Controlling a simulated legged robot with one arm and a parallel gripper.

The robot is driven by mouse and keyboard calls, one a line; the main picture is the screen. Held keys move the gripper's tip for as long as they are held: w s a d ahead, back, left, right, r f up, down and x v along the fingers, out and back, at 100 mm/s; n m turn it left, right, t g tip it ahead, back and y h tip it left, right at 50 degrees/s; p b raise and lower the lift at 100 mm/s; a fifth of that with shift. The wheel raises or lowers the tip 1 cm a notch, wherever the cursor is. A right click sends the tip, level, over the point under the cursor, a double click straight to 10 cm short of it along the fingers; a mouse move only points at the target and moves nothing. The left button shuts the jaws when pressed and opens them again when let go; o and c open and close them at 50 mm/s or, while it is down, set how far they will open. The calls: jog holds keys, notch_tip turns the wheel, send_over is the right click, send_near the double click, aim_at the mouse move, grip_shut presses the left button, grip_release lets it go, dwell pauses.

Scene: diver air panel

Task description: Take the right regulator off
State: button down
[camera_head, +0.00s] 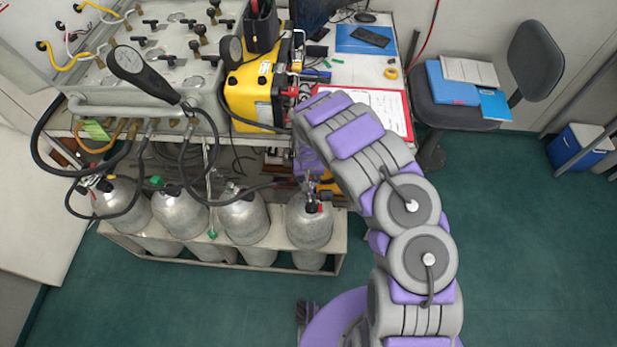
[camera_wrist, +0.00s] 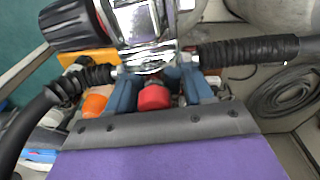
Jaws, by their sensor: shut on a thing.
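The right regulator (camera_wrist: 148,25) is a chrome body with a black knob (camera_wrist: 70,24) at upper left and a red round part (camera_wrist: 154,97) in front. In the head view it sits at the top of the rightmost grey cylinder (camera_head: 310,222), partly hidden by my arm. My gripper (camera_wrist: 155,76) has its two blue fingers closed on the regulator's near side, with the red part between them. Black hoses run from it to the left and right in the wrist view. I cannot tell whether it is still seated on the valve.
Several other grey cylinders (camera_head: 180,212) stand to the left in a pale rack (camera_head: 340,245), with black hoses looping up to the air panel (camera_head: 165,70). A yellow case (camera_head: 250,95) and a red clipboard (camera_head: 408,128) lie on the bench above.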

jog(key=shift+r+p, duration=1.35)
jog(key=shift+r, duration=0.6)
